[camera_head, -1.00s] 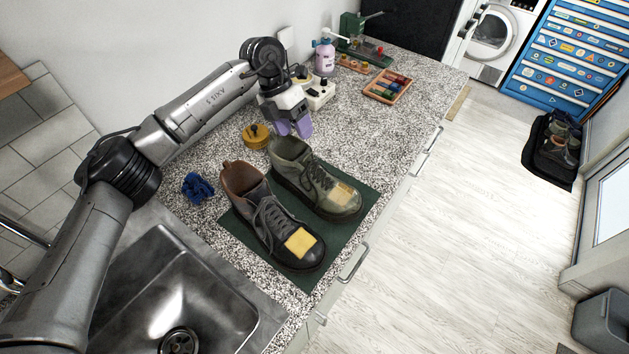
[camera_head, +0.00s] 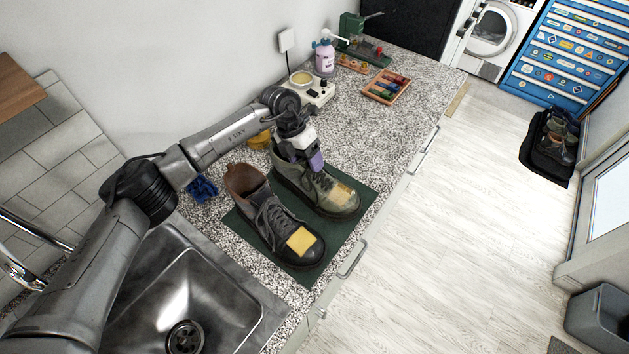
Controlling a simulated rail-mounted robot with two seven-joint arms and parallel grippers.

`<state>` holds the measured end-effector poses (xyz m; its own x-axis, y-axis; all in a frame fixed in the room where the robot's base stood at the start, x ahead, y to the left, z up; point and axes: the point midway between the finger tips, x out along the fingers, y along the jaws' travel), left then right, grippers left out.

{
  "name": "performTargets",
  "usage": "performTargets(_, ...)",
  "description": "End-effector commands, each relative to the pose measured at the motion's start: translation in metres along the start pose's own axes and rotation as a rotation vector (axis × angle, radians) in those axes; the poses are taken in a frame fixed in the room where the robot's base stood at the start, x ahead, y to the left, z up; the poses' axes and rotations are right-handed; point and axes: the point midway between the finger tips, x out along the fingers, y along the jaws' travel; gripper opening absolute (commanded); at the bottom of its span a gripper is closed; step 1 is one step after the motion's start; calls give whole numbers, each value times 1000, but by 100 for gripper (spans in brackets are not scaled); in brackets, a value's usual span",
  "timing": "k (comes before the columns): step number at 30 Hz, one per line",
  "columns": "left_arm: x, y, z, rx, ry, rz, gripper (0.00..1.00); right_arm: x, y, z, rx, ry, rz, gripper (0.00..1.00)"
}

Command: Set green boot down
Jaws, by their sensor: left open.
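Whether the fingers touch the boot cannot be told. My right gripper is not in view.
A blue cloth (camera_head: 202,189) and a partly hidden yellow tin (camera_head: 259,140) lie left of the boots. A white device (camera_head: 318,92), a spray bottle (camera_head: 325,55) and a wooden tray (camera_head: 387,87) stand farther back. The sink (camera_head: 180,295) is at front left. Counter right of the white device is clear.

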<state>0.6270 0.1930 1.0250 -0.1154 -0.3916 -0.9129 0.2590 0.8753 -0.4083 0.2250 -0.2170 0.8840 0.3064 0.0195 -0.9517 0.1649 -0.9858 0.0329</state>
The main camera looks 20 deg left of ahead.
Motion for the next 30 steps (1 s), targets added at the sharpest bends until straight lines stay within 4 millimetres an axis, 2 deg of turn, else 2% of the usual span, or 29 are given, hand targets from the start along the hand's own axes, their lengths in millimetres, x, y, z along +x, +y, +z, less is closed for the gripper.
performTargets(6,1,0,0,0,0,0,61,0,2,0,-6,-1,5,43)
performTargets(25,0,0,0,1,0,0,1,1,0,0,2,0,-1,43)
performTargets(30,0,0,0,1,0,0,0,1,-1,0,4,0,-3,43)
